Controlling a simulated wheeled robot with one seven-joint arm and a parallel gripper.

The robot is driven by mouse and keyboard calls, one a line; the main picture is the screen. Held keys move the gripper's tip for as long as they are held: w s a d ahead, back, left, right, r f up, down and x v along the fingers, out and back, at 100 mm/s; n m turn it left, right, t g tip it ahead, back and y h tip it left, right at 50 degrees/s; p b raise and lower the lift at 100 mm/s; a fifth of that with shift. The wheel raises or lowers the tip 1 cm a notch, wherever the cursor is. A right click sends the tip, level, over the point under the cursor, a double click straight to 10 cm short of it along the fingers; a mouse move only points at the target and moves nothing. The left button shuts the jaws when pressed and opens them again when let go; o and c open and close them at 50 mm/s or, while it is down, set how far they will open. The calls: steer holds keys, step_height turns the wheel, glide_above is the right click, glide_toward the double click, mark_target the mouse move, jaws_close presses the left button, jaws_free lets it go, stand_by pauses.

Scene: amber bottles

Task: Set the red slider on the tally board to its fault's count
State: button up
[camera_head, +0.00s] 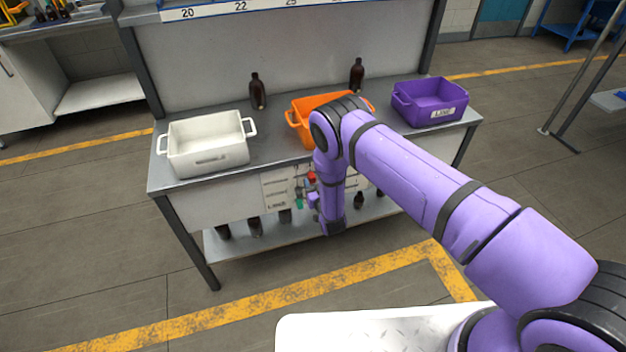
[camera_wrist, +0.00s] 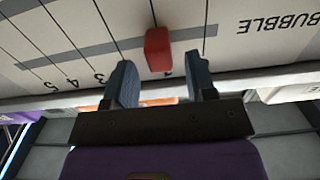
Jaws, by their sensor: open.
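The tally board (camera_head: 276,187) hangs on the bench's front, partly hidden by my arm. In the wrist view it (camera_wrist: 90,45) appears upside down, with BUBBLE at right and the numbers 3, 4 and 5 at left. The red slider (camera_wrist: 158,50) sits on a grey track between the 3 and the word BUBBLE; the number at it is not readable. It also shows small in the head view (camera_head: 312,177). My gripper (camera_wrist: 162,80) is open, with one finger on each side of the slider and visible gaps.
A green slider (camera_head: 299,203) shows lower on the board. On the bench stand a white crate (camera_head: 208,158), an orange crate (camera_head: 298,122), a purple crate (camera_head: 430,112) and two amber bottles (camera_head: 257,92) (camera_head: 357,75). Several bottles stand on the shelf below (camera_head: 240,250).

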steer(key=v, duration=0.9)
steer(key=shift+w+r, duration=0.1)
steer(key=shift+r, duration=0.05)
